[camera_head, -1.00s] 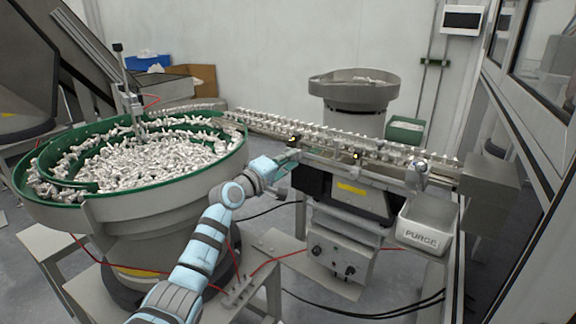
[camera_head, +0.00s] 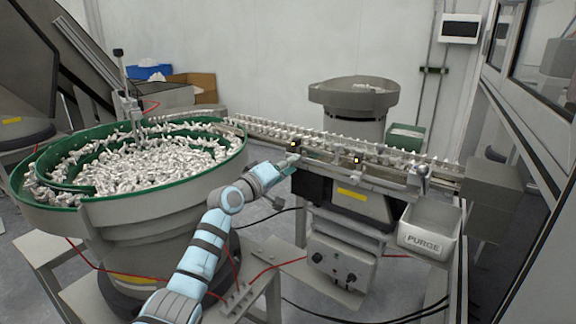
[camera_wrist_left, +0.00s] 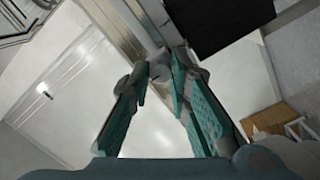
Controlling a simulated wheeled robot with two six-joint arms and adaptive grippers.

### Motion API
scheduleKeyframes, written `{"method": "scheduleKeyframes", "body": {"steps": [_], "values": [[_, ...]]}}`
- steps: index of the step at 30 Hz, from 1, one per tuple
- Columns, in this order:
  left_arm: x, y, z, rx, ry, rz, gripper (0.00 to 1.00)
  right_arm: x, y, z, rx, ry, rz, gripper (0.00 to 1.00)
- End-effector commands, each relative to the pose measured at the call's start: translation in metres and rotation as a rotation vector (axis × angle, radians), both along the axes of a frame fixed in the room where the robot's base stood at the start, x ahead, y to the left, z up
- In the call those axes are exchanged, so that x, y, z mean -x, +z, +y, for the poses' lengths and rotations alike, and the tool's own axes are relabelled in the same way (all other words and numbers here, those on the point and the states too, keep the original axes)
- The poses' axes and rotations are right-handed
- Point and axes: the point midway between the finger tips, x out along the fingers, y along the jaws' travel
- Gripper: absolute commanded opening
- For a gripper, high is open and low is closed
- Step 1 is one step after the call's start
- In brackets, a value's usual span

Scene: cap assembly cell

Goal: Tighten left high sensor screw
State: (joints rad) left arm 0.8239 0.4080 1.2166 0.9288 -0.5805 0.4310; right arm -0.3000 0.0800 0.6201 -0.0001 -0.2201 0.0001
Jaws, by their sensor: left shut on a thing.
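My left gripper (camera_head: 287,163) is at the left end of the feed rail, just below the left sensor (camera_head: 293,147), a small dark block with a lit spot. In the left wrist view the teal fingers of this gripper (camera_wrist_left: 163,71) close at their tips on a small grey round piece, which looks like the left sensor screw (camera_wrist_left: 159,73). The fingers hide the screw in the head view. A second sensor (camera_head: 356,160) sits further right along the rail. My right gripper is not in view.
The feed rail (camera_head: 400,153) carries a row of white parts. A green-rimmed bowl feeder (camera_head: 110,215) full of parts stands close left of my arm. A PURGE bin (camera_head: 428,228) hangs at the right. A control box (camera_head: 340,262) and red hoses lie below.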

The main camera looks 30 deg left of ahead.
Motion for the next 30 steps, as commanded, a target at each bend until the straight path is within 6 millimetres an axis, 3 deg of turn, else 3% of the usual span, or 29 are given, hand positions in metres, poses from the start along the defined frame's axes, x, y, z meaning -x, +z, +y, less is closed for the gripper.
{"method": "scheduleKeyframes", "body": {"steps": [1,4,16,27,30], "values": [[0.000,-0.002,0.000,-0.001,0.000,0.005,0.22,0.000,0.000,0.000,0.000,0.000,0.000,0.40],[0.000,-0.002,0.000,0.000,0.000,0.004,0.38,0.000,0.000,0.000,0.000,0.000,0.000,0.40],[0.008,-0.001,0.002,-0.002,0.001,0.001,0.38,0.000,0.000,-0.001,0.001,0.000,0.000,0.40],[0.100,-0.002,0.017,-0.008,0.000,0.005,0.38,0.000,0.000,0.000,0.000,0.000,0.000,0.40],[0.113,-0.002,0.020,-0.005,0.002,0.004,0.38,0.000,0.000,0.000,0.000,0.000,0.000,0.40]]}}
